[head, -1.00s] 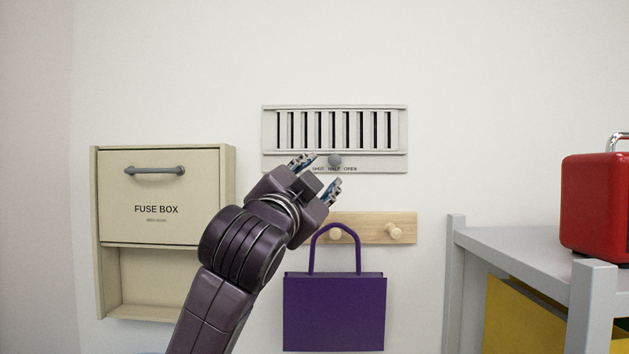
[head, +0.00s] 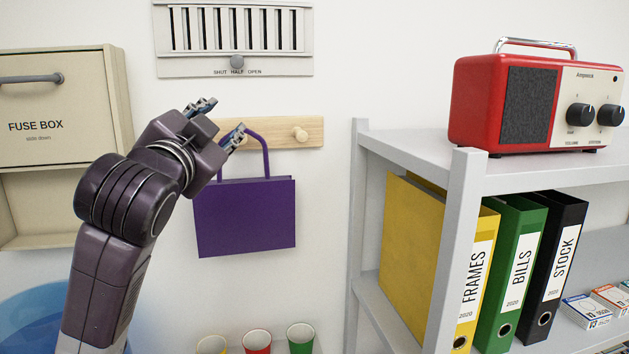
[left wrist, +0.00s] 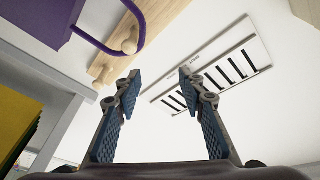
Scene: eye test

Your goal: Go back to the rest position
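My left gripper (head: 221,121) is open and empty, in front of the wooden peg rail (head: 280,133) in the head view. In the left wrist view its two blue-padded fingers (left wrist: 158,88) stand wide apart with nothing between them. The wall vent (head: 232,35) is above the gripper, with its grey knob (head: 237,62) at HALF; the vent also shows beyond the fingers in the left wrist view (left wrist: 215,70). My right gripper is in neither view.
A purple bag (head: 246,220) hangs from the rail close by the gripper. The fuse box (head: 40,110) is left. A grey shelf (head: 362,220) at right holds a red radio (head: 470,100) and several binders (head: 515,270). Cups (head: 257,341) and a blue round thing (head: 30,310) are below.

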